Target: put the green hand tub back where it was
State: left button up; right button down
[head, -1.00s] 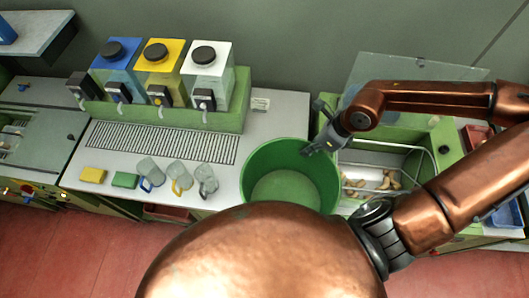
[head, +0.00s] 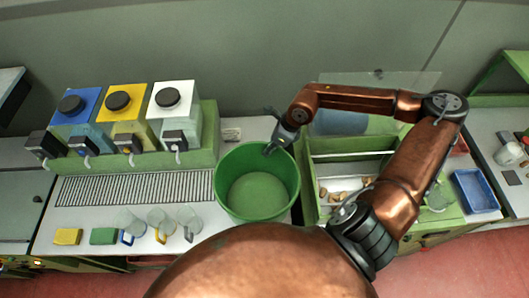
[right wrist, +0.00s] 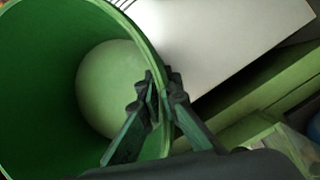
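The green tub (head: 257,198) is a round, open, empty-looking bucket at the right end of the grey counter, between the mugs and the green cork bin. My right gripper (head: 274,146) is at its back right rim. In the right wrist view, the tub (right wrist: 40,110) fills the left side, and the gripper (right wrist: 160,97) has one finger inside the wall and one outside, closed on the rim. The tub looks upright; I cannot tell whether its base touches the counter. My left gripper is not in view.
Three dispensers, blue (head: 78,108), yellow (head: 122,104) and white (head: 170,102), stand behind a slotted grille (head: 130,189). Three clear mugs (head: 188,222) and yellow (head: 68,236) and green (head: 104,236) blocks lie in front. The green cork bin (head: 350,145) is right of the tub.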

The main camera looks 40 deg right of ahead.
jog(key=w+f+p, duration=0.2)
jog(key=w+f, duration=0.1)
jog(key=f, duration=0.3)
jog(key=shift+d+f, duration=0.4)
jog(key=shift+d, duration=0.05)
jog(key=shift+f, duration=0.15)
jog(key=c, duration=2.3)
grip_release()
jog(key=shift+o, duration=0.7)
